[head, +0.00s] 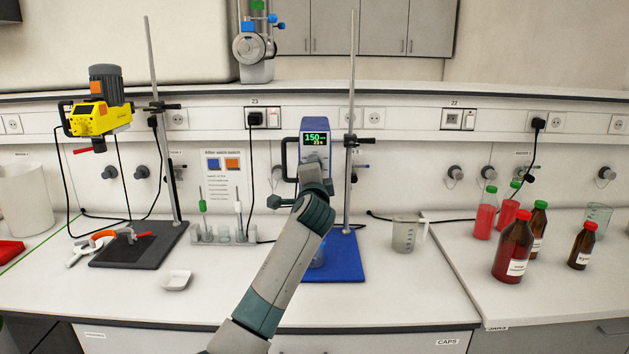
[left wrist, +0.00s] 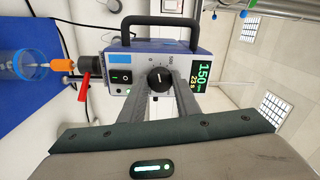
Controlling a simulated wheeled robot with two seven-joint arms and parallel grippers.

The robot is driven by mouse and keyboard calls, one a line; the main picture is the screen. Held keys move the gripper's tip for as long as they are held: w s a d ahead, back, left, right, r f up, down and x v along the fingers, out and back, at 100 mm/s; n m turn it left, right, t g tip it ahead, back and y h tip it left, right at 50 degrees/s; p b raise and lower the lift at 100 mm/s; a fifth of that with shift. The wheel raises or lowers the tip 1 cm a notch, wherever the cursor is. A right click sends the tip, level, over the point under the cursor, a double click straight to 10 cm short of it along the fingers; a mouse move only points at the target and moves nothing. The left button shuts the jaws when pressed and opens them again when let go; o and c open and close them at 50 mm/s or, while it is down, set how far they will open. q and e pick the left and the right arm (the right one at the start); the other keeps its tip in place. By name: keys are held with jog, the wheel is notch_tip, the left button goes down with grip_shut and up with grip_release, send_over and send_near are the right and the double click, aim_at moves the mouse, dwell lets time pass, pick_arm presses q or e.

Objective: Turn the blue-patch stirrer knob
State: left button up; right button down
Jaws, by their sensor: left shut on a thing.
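The blue stirrer (head: 314,127) hangs on the stand over a blue base plate (head: 345,262); its lit display reads 150. In the left wrist view its housing (left wrist: 198,30) appears turned sideways, with a black round knob (left wrist: 158,78) with a white pointer line between a power switch and the display. My left gripper (head: 314,172) reaches up to the front of the stirrer. Its fingers (left wrist: 160,84) lie on both sides of the knob and are shut on it. In the head view my arm hides the knob. My right gripper is in neither view.
A yellow stirrer (head: 100,115) hangs on another stand at the left over a dark plate (head: 125,250). A measuring jug (head: 406,235) stands right of the blue plate. Several bottles, including a brown one (head: 513,250), stand on the right bench. The front bench middle is mostly clear.

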pick_arm(q)
jog(key=shift+f+n+b, duration=0.2)
jog(key=shift+n+b, duration=0.8)
jog(key=shift+n, duration=0.7)
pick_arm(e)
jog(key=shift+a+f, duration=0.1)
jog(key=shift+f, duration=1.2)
pick_arm(q)
jog(key=o, duration=1)
jog(key=shift+r, duration=0.1)
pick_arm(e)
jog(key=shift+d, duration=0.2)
pick_arm(q)
jog(key=shift+o, duration=0.2)
jog(key=shift+s, duration=0.1)
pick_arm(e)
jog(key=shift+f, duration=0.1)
